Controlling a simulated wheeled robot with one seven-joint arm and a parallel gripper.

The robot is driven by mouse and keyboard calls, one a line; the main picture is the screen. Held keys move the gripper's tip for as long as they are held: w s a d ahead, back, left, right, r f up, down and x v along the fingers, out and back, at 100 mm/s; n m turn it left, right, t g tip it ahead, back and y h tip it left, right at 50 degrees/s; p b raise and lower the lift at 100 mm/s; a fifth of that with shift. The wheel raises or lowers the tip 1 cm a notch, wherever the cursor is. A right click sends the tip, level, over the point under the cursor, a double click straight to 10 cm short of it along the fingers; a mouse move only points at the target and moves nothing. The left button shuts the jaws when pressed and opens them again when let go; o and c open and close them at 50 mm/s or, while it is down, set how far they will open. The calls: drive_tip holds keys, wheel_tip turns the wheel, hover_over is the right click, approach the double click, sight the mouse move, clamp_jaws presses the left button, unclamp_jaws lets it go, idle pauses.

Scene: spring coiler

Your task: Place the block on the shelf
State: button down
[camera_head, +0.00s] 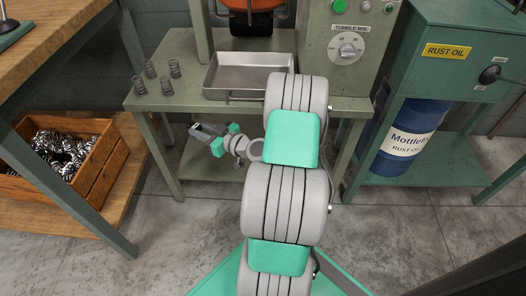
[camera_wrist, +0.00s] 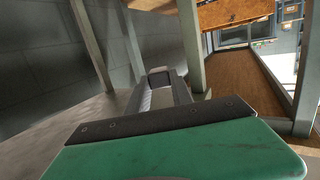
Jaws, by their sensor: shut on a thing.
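My gripper (camera_head: 204,131) is in front of the green coiler table, below its top and above its lower shelf (camera_head: 203,168). It points to the left in the head view. In the wrist view my gripper (camera_wrist: 158,80) is shut on a small pale grey block (camera_wrist: 162,99), seen between the fingers and partly hidden by the gripper body. The block cannot be made out clearly in the head view. A wooden lower shelf (camera_head: 128,165) at the left holds a crate.
The wooden crate (camera_head: 92,176) is full of metal springs. A metal tray (camera_head: 245,72) and several upright springs (camera_head: 150,69) stand on the green table top. Table legs (camera_head: 163,155) stand close to my gripper. A blue rust oil drum (camera_head: 405,135) is at the right.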

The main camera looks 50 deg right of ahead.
drive_tip(key=s+d+f+m+h, duration=0.2)
drive_tip(key=s+d+f+h, duration=0.15)
drive_tip(key=d+f, duration=0.45)
drive_tip(key=s+d+f+m+g+h, duration=0.1)
drive_tip(key=s+d+f+m+h, duration=0.3)
drive_tip(key=d, duration=0.8)
drive_tip(key=s+d+f+m+h, duration=0.1)
drive_tip(key=s+d+f+h, duration=0.1)
drive_tip(key=s+d+f, duration=0.65)
drive_tip(key=shift+h, duration=0.35)
drive_tip(key=w+d+f+b, duration=0.1)
drive_tip(key=w+f+b, duration=0.1)
drive_tip(key=f, duration=0.1)
drive_tip(key=w+d+f+b, duration=0.1)
drive_tip(key=f, duration=0.1)
drive_tip(key=shift+d+f, duration=0.25)
drive_tip(key=shift+d, duration=0.1)
drive_tip(key=shift+f+b, duration=1.05)
drive_tip(key=shift+f, duration=0.95)
drive_tip(key=shift+f, duration=0.1)
drive_tip(key=c, duration=1.1)
unclamp_jaws()
